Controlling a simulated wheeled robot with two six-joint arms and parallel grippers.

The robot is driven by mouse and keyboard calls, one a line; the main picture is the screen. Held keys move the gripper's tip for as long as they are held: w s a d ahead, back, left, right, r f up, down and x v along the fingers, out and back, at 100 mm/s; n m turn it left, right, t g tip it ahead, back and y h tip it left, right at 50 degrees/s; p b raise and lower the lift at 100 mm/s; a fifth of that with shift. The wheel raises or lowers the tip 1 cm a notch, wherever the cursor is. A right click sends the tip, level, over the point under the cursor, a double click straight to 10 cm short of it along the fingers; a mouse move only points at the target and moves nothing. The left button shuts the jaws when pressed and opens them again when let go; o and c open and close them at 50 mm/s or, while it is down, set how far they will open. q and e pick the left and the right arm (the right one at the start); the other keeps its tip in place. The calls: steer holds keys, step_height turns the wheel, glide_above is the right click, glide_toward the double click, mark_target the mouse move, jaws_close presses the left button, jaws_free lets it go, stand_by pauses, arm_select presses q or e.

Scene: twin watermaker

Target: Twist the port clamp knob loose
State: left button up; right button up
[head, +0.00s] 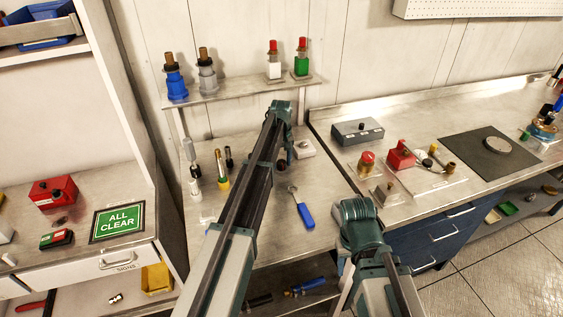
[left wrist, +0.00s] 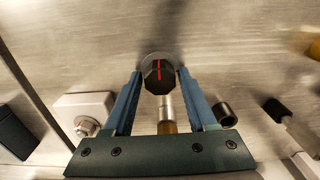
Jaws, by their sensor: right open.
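The black knob (left wrist: 160,77) with a red stripe stands on a round grey base in the left wrist view. My left gripper (left wrist: 161,76) points at the knob, with one blue finger on each side and the knob between the tips. The fingers are apart; I cannot tell whether they touch it. In the head view my left gripper (head: 287,153) hangs down over the left bench. My right arm's wrist shows at the lower middle, but its fingers are hidden.
A white block with a metal nut (left wrist: 86,124) stands close to the left finger. A metal-tipped cylinder (left wrist: 166,108) and a dark ring (left wrist: 224,114) are near the fingers. A blue-handled tool (head: 305,214) lies on the bench.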

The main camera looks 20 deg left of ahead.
mark_target(282, 162)
arm_select(q)
steer(key=shift+o, duration=1)
step_height(282, 162, up, 14)
steer(key=p, duration=1.4)
steer(key=shift+f, duration=0.1)
steer(key=s+d+f+m+b, duration=0.2)
steer(key=s+d, duration=0.3)
steer(key=s, duration=0.7)
steer(key=s+d+f+m+b, duration=0.3)
steer(key=s+d+m, duration=0.2)
steer(key=s, duration=0.7)
steer(key=s+d+f+m+y+b, duration=0.1)
steer(key=s+d+f+m+b, duration=0.1)
steer(key=s+d, duration=0.5)
steer(key=s+m, duration=0.1)
steer(key=s, duration=0.4)
steer(key=shift+s+f+m+b, duration=0.15)
steer(key=shift+m+b, duration=0.15)
steer(key=shift+m, duration=0.1)
